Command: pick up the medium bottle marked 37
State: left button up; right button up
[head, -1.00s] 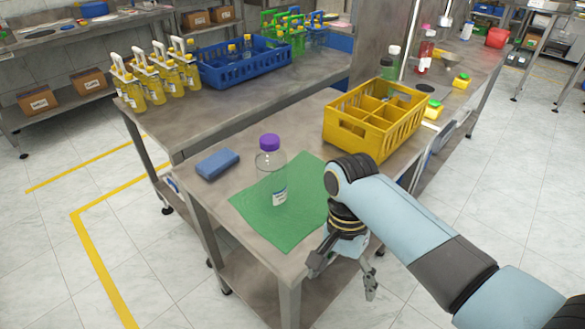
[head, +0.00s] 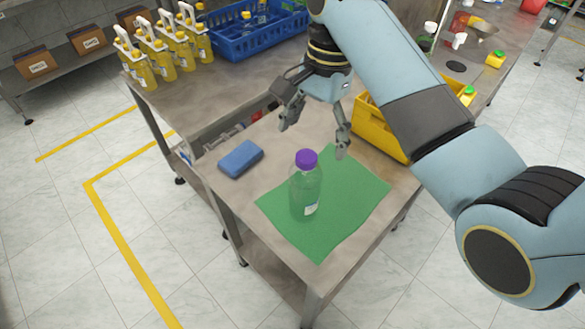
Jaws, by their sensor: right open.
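A clear bottle (head: 305,190) with a purple cap stands upright on a green mat (head: 345,215) on the steel table. It has a small white label low on its side; I cannot read a number on it. My right gripper (head: 314,140) is open and empty, pointing down. In the picture it is just above the bottle's cap, apart from it and seemingly behind it. My left gripper is not in view.
A blue sponge-like block (head: 240,158) lies left of the mat. A yellow crate (head: 378,130) stands at the right, partly hidden by my right arm. A blue crate (head: 238,40) and several yellow bottles (head: 160,62) stand on the table behind.

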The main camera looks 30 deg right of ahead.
aim_at(308, 156)
jog(key=shift+w+a+f, duration=0.1)
jog(key=shift+w+f, duration=0.35)
jog(key=shift+f, duration=0.4)
jog(key=f, duration=0.3)
jog(key=shift+s+a+f, duration=0.1)
jog(key=shift+s+a, duration=0.15)
jog(key=shift+s, duration=0.15)
jog(key=shift+a+f, duration=0.1)
jog(key=shift+f, duration=0.25)
jog(key=f, duration=0.1)
jog(key=f+p, duration=0.1)
jog(key=f, duration=0.2)
jog(key=shift+a+f+p, duration=0.3)
jog(key=shift+a+f, duration=0.1)
jog(key=c, duration=0.4)
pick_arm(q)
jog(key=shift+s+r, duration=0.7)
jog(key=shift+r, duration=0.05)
pick_arm(e)
jog(key=c, duration=0.7)
